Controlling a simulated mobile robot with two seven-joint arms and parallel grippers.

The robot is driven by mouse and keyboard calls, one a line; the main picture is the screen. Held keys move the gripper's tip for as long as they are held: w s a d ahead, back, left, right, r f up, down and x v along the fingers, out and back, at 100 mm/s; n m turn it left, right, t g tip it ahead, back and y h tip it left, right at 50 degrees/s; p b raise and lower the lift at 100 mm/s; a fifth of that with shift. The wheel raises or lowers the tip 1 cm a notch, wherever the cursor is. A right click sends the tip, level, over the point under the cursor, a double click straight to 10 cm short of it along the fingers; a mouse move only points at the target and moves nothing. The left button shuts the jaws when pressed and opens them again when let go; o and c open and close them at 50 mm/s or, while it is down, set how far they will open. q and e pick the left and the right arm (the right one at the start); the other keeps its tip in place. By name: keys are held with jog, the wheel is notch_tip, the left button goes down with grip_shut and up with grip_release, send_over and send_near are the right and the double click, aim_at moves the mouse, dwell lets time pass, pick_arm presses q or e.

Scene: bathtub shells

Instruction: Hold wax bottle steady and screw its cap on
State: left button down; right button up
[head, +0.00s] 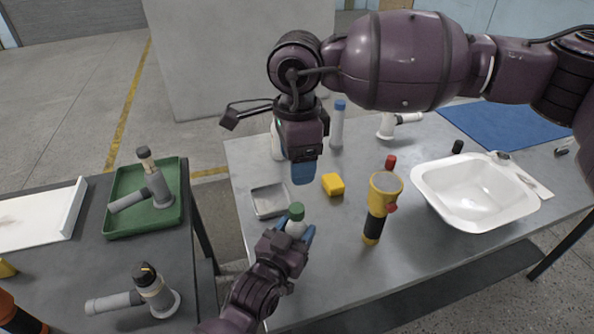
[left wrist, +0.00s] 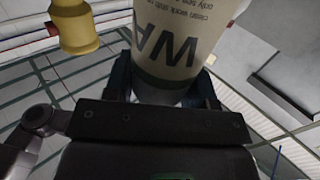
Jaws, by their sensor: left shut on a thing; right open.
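The wax bottle (head: 296,228) is a pale bottle standing near the front left of the grey workbench. A green cap (head: 296,210) sits at its top; I cannot tell how tightly it is seated. My left gripper (head: 297,238) is shut around the bottle from the front. In the left wrist view the bottle (left wrist: 180,35), with large dark letters "WA", is between the fingers (left wrist: 165,85). My right gripper (head: 303,177) is above and slightly behind the cap, apart from it, pointing down. It is open and holds nothing that I can see.
A shallow metal tray (head: 258,203) lies just left of the bottle. A yellow block (head: 333,184) is behind it, and a yellow-black torch (head: 376,215) stands to the right. A white basin (head: 430,190) and blue mat (head: 505,125) are farther right. A green tray (head: 113,222) is on the left table.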

pick_arm(q)
jog(key=shift+c, duration=1.8)
grip_release()
jog(key=shift+s, duration=0.1)
jog(key=v, duration=1)
jog(key=shift+s+a, duration=0.15)
jog(key=shift+s, duration=0.15)
